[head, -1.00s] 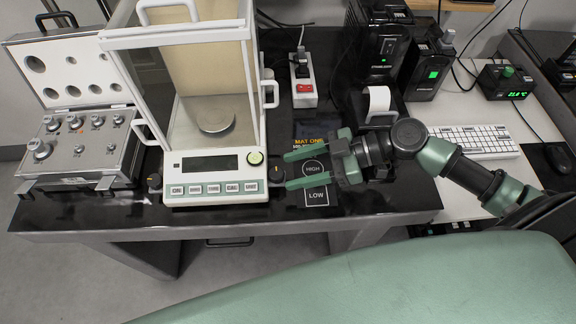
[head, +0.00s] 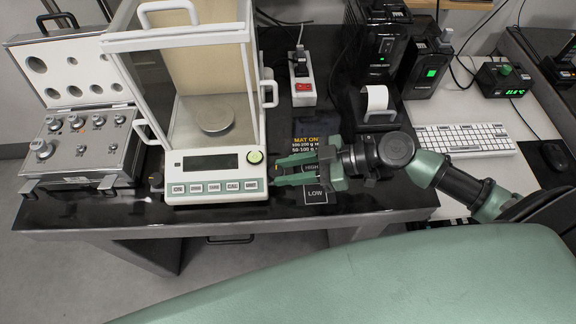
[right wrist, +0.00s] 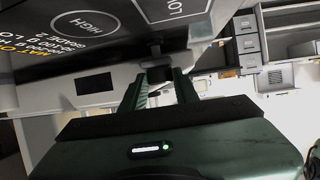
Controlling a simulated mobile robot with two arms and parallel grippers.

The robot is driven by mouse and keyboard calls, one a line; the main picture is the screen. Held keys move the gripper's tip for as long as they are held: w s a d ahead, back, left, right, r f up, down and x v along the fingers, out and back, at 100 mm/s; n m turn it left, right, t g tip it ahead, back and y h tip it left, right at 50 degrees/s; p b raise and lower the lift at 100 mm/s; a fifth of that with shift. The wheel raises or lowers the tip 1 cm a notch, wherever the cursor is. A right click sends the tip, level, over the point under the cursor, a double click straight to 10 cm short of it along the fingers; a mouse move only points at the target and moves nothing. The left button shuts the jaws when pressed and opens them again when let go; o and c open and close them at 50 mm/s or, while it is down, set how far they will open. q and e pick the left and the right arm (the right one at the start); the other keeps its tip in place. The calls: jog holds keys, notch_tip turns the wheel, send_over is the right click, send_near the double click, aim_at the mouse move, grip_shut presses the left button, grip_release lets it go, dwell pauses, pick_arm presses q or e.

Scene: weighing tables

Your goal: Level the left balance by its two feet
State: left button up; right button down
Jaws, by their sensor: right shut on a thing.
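The left balance (head: 216,195) is a white weighing balance with a glass draft shield (head: 128,80), a dark display and a round bubble level (head: 254,157) at its front right. The bubble is too small to read. Its left foot (head: 156,183) is a black knob beside the front left corner. My right gripper (head: 275,171) is at the front right corner, shut on the black right foot, which its fingers mostly hide in the head view. In the right wrist view the dark right foot (right wrist: 158,74) shows between the fingertips. My left gripper is not in view.
An open case of weights (head: 85,150) stands left of the balance. A mat with printed labels (head: 315,194) lies under my right gripper. A power strip (head: 303,88), a small printer (head: 378,108) and a keyboard (head: 465,139) are behind and to the right.

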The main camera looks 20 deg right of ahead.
jog(key=m+t+p, duration=0.1)
jog(key=m+t+h+p, duration=0.1)
jog(key=p, duration=0.1)
jog(key=shift+s+a+r+m+t+h, duration=0.2)
jog(key=shift+s+r+m+t+h, duration=0.05)
jog(key=shift+s+m+t+h, duration=0.15)
jog(key=shift+f+m+t+p, duration=0.15)
jog(key=shift+m+t+p, duration=0.15)
jog(key=shift+p, duration=0.3)
jog(key=shift+f+h, duration=0.1)
jog(key=shift+h, duration=0.2)
jog(key=c, duration=1.1)
grip_release()
jog(key=shift+o, duration=0.2)
